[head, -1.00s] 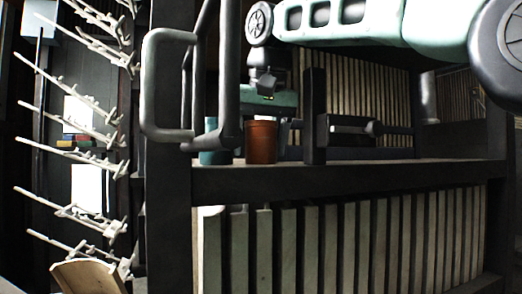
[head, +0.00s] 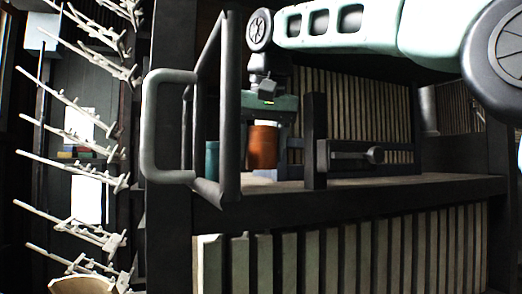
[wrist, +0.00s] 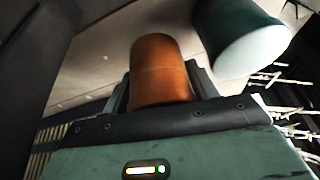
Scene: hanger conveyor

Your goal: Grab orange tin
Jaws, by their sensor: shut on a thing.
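The orange tin (head: 263,147) is a plain rust-orange cylinder above the shelf of the dark rack, behind the grey handle frame. In the wrist view the orange tin (wrist: 160,70) sits between the two dark fingers of my gripper (wrist: 160,88). My gripper is shut on it, with a finger on each side. In the head view my gripper (head: 264,128) comes down over the tin from above. The tin's base looks just clear of the shelf, but its exact height is hard to tell.
A teal tin (head: 212,157) stands left of the orange tin, partly behind the handle frame (head: 229,110); it is close by in the wrist view (wrist: 240,35). A bluish block (head: 265,176) lies under the orange tin. A dark post (head: 315,140) stands to the right. Pale hanger prongs (head: 80,170) line the left.

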